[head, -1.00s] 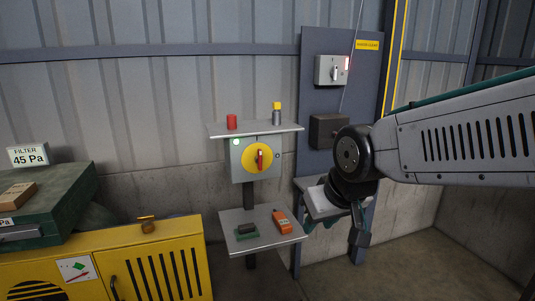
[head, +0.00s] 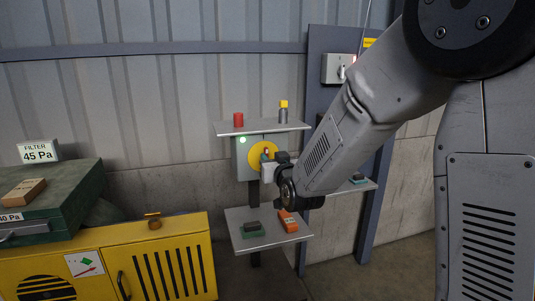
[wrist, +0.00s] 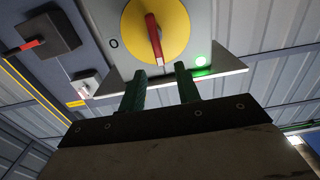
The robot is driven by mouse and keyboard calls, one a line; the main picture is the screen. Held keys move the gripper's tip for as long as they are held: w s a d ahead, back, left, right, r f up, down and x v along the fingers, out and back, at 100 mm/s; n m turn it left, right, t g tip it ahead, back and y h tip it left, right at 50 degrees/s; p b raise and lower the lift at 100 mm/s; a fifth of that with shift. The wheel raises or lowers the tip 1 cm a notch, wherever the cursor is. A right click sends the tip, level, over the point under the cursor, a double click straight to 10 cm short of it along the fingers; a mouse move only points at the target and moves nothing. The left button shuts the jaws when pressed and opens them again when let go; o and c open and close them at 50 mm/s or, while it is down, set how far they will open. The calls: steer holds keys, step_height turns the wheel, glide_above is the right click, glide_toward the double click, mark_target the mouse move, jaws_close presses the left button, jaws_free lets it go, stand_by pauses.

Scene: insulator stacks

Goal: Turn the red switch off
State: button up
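The red switch is a red handle (wrist: 153,38) on a yellow disc (wrist: 172,30), on the front of a grey box (wrist: 205,18). The handle stands nearly upright, slightly tilted, in the wrist view, with an "O" mark at its left. A green lamp (wrist: 200,58) on the box is lit; it also shows in the head view (head: 242,140). My gripper (wrist: 161,69) is open, its two green fingers apart, with the handle's end between the fingertips in the picture. Contact cannot be told. In the head view, my gripper (head: 268,158) covers part of the yellow disc (head: 256,149).
A shelf (head: 262,129) above the box carries a red cylinder (head: 238,119) and a yellow-topped bottle (head: 283,112). A lower shelf (head: 240,218) holds an orange meter (head: 288,221) and a dark green item (head: 251,230). Another switch box (head: 333,69) hangs at right. A yellow cabinet (head: 140,240) stands left.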

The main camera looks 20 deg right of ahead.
mark_target(267, 152)
steer(key=w, duration=0.5)
jaws_close()
